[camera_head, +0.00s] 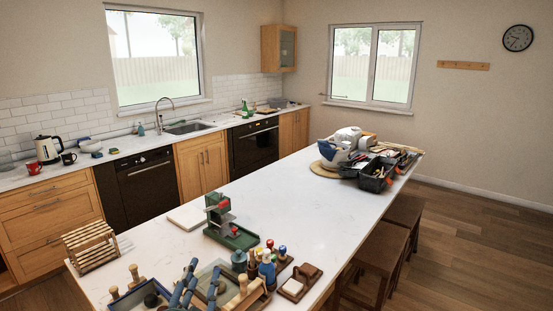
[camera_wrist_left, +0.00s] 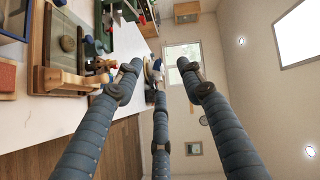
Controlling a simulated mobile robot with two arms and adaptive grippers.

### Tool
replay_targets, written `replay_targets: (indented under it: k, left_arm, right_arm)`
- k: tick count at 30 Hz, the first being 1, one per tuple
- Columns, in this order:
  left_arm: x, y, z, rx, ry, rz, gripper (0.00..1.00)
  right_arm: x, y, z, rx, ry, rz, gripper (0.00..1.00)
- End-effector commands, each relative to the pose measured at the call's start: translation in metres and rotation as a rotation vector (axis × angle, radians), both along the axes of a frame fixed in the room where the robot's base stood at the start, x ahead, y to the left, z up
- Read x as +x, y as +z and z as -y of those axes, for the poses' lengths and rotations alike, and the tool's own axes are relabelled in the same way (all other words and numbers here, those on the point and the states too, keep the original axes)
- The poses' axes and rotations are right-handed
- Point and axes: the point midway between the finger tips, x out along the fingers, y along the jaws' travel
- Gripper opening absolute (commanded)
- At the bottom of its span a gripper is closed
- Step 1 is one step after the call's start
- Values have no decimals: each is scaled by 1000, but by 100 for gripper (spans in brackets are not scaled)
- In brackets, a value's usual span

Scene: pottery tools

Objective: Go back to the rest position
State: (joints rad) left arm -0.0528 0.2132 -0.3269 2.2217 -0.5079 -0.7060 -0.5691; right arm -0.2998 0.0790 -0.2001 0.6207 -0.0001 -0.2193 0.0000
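My left gripper (camera_head: 193,284) shows at the bottom of the head view, over the near end of the white island counter (camera_head: 300,195). Its blue-grey, jointed fingers point up in the picture. In the left wrist view the three fingers of the left gripper (camera_wrist_left: 158,80) are spread apart with nothing between them, so it is open and empty. Pottery tools on the counter lie close around it in the head view. My right gripper is not in view.
A wooden rack (camera_head: 90,247), a green tool stand (camera_head: 231,235), several colour-topped bottles and a wooden block (camera_head: 300,283) crowd the near end. A black bin (camera_head: 375,178) and pottery items stand at the far end. The counter's middle is clear. Stools (camera_head: 380,255) stand right.

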Motion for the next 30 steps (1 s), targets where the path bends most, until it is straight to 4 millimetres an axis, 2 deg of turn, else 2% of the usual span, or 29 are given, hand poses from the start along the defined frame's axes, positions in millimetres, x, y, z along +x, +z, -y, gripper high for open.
replay_targets:
  k: [1,3,5,6,9,12,15,23,24,29,30]
  left_arm:
    - [-17,-36,-12,-103,43,-114,39]
    - [-43,-81,-26,-240,109,-264,39]
    - [-70,-118,-34,-351,170,-391,39]
    - [-90,-140,-38,-417,212,-470,39]
    - [-139,-184,-43,-557,313,-648,39]
    - [-183,-214,-44,-658,400,-787,39]
    - [-222,-233,-42,-732,476,-897,39]
    - [-313,-261,-35,-867,657,-1136,39]
    - [-306,-286,-35,-860,655,-1134,39]
    - [-296,-347,-34,-851,659,-1146,39]
    - [-295,-365,-33,-849,660,-1151,39]
  right_arm:
    - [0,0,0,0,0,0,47]
    - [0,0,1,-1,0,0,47]
    - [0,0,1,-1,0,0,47]
    - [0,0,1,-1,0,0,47]
    - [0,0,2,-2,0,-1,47]
    - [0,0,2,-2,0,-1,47]
    - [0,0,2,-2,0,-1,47]
    - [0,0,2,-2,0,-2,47]
    - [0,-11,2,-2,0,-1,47]
    - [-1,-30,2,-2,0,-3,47]
    - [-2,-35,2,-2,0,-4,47]
